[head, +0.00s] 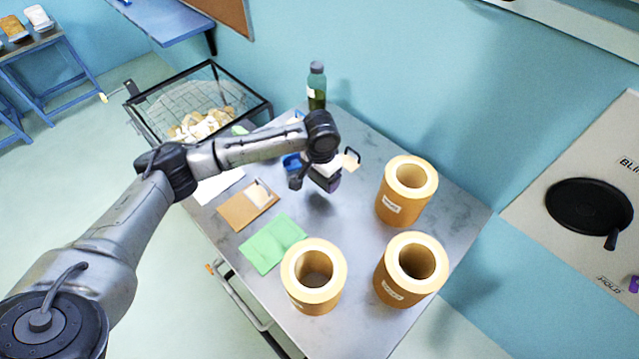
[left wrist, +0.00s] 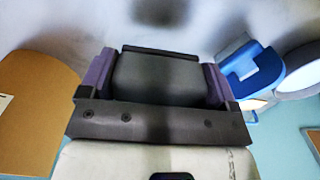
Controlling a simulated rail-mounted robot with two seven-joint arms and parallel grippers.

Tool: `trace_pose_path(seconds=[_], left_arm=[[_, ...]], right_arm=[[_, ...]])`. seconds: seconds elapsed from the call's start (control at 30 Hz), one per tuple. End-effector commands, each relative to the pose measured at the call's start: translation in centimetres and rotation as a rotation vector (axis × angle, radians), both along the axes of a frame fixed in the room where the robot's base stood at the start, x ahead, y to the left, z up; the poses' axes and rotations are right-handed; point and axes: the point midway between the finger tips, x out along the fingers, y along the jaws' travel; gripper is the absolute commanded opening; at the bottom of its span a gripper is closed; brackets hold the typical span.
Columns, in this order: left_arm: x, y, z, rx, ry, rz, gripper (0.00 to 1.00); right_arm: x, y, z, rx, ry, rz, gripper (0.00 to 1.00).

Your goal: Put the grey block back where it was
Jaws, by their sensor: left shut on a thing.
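My left gripper (head: 326,184) is above the metal table, pointing down. In the left wrist view its two purple fingers (left wrist: 158,78) are shut on the grey block (left wrist: 157,80), one finger at each side. In the head view the gripper mostly hides the block. A dark shadow on the table lies below it, and the block looks clear of the surface. My right gripper is not in view.
Three kraft rolls (head: 405,190) stand on the right and front of the table (head: 350,225). A green sheet (head: 272,243), a brown board (head: 247,207), a blue object (head: 291,163) and a bottle (head: 317,87) are also there. A wire basket (head: 262,100) stands behind left.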

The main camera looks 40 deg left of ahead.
Motion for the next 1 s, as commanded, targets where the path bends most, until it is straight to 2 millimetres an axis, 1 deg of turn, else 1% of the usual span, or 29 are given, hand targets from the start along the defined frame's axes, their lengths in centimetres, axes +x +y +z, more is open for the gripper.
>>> trace_pose_path(seconds=[0.1,0.27,0.53,0.93,0.97,1.0], left_arm=[[0.0,0.4,-0.3,-0.001,0.0,-0.002,0.56],[0.0,0.5,-1.0,-0.001,0.001,-0.002,0.56],[0.0,0.5,-4.1,0.0,0.001,-0.001,0.56],[0.0,0.4,-4.5,0.0,0.0,-0.002,0.56],[0.0,0.4,-4.6,0.0,0.0,-0.002,0.84],[0.0,0.4,-4.6,0.0,-0.001,-0.002,0.88]], right_arm=[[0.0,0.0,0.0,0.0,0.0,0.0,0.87],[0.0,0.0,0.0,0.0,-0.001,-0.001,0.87],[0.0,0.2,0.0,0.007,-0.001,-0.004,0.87],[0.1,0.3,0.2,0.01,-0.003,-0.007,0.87],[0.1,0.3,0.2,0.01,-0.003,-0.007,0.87],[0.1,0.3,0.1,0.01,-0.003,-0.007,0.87]])
